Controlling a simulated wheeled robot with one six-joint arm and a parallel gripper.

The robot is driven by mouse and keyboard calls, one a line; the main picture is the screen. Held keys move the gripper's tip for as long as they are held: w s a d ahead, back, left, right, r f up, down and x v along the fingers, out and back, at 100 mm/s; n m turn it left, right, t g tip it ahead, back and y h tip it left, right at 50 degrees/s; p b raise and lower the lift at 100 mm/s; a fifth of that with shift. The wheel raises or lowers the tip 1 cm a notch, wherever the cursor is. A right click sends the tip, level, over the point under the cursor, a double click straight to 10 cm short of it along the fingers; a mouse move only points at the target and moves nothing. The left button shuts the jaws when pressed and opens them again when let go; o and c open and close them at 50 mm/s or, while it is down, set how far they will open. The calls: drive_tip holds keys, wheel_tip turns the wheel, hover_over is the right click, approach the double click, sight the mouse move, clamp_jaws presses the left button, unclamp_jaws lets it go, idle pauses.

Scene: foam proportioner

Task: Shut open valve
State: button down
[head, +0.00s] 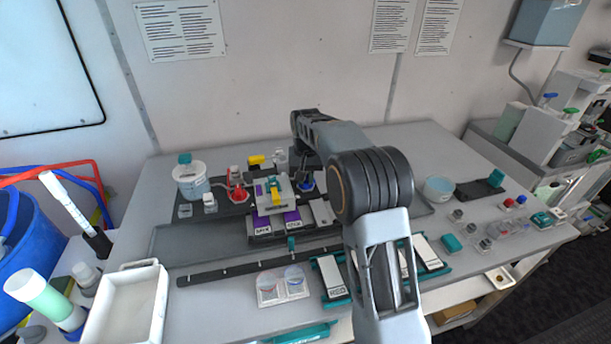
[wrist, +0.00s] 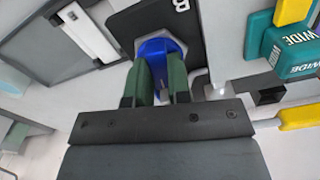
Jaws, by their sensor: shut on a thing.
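A blue valve handle (wrist: 158,47) sits on a dark plate (wrist: 190,22) marked "B" in the wrist view. My gripper (wrist: 160,78) is shut on this handle, with one green finger on each side. In the head view the blue handle (head: 307,186) is small, at the right of the device in the middle of the bench, below my arm's end. A red valve handle (head: 238,191) stands at the device's left. How far either valve is turned cannot be told.
Teal parts marked "WIDE" (wrist: 290,50) and a yellow bar (wrist: 298,117) lie close to the right of my gripper. A white tub (head: 190,181) stands at the left. Labelled cards (head: 333,275) lie in front, and small caps (head: 485,243) stand at the right.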

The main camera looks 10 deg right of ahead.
drive_tip(key=shift+n, duration=1)
drive_tip(key=c, duration=1.1)
unclamp_jaws()
drive_tip(key=shift+o, duration=0.2)
wheel_tip(320, 180, up, 14)
